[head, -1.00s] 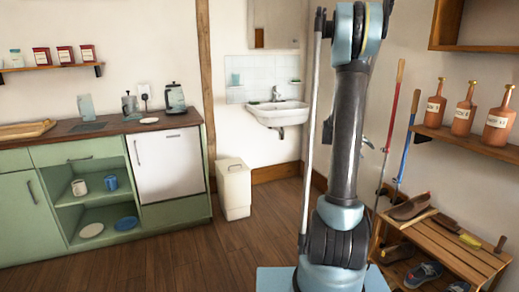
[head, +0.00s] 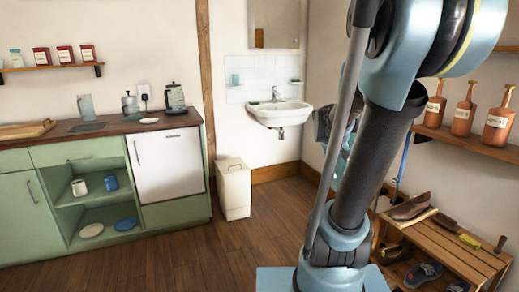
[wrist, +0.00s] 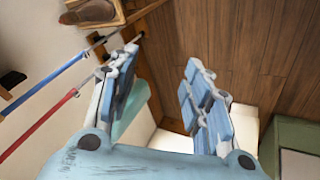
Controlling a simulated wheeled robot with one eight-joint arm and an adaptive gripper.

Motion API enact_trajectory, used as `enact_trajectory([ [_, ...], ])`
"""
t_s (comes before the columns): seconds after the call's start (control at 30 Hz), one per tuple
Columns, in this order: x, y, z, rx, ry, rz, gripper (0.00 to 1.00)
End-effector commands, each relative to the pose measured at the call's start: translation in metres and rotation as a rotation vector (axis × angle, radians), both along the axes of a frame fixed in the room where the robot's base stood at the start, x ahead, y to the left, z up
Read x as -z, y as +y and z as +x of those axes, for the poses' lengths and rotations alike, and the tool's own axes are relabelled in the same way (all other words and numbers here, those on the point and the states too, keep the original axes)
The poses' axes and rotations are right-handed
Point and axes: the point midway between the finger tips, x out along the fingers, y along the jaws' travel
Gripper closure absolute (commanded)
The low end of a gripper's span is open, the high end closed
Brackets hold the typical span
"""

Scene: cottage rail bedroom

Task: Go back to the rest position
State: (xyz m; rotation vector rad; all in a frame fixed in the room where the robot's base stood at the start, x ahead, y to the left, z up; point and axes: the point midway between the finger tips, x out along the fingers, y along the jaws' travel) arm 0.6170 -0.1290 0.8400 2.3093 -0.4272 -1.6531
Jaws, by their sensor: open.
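My gripper (wrist: 158,98) shows in the wrist view with its two blue-padded fingers spread apart and nothing between them. Beyond the fingers are the wooden floor and the wall. In the head view my arm rises at the right of the middle and bends toward the camera. The gripper end is mostly hidden behind the arm there, in front of the wall between the sink and the shoe rack.
A wooden shoe rack (head: 457,262) and a shelf (head: 470,139) with several bottles stand close on the right. A sink (head: 280,113) and a pale bin (head: 233,188) are behind. A green counter (head: 100,148) is at left. The floor (head: 190,262) between is clear.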

Motion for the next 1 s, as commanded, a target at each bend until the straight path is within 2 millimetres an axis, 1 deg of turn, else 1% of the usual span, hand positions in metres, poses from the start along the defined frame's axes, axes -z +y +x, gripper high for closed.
enact_trajectory([
  [0.03, 0.003, 0.009, -0.013, -0.006, 0.006, 0.023, 0.55],
  [0.1, 0.008, 0.021, -0.03, -0.01, 0.015, 0.058, 0.55],
  [0.33, 0.027, 0.058, -0.085, -0.029, 0.051, 0.171, 0.55],
  [0.6, 0.055, 0.099, -0.146, -0.057, 0.098, 0.301, 0.55],
  [0.7, 0.064, 0.111, -0.163, -0.067, 0.114, 0.34, 0.55],
  [0.8, 0.071, 0.12, -0.176, -0.074, 0.125, 0.369, 0.55],
  [0.9, 0.075, 0.125, -0.183, -0.077, 0.133, 0.385, 0.55],
  [1.0, 0.076, 0.127, -0.185, -0.079, 0.136, 0.393, 0.55],
])
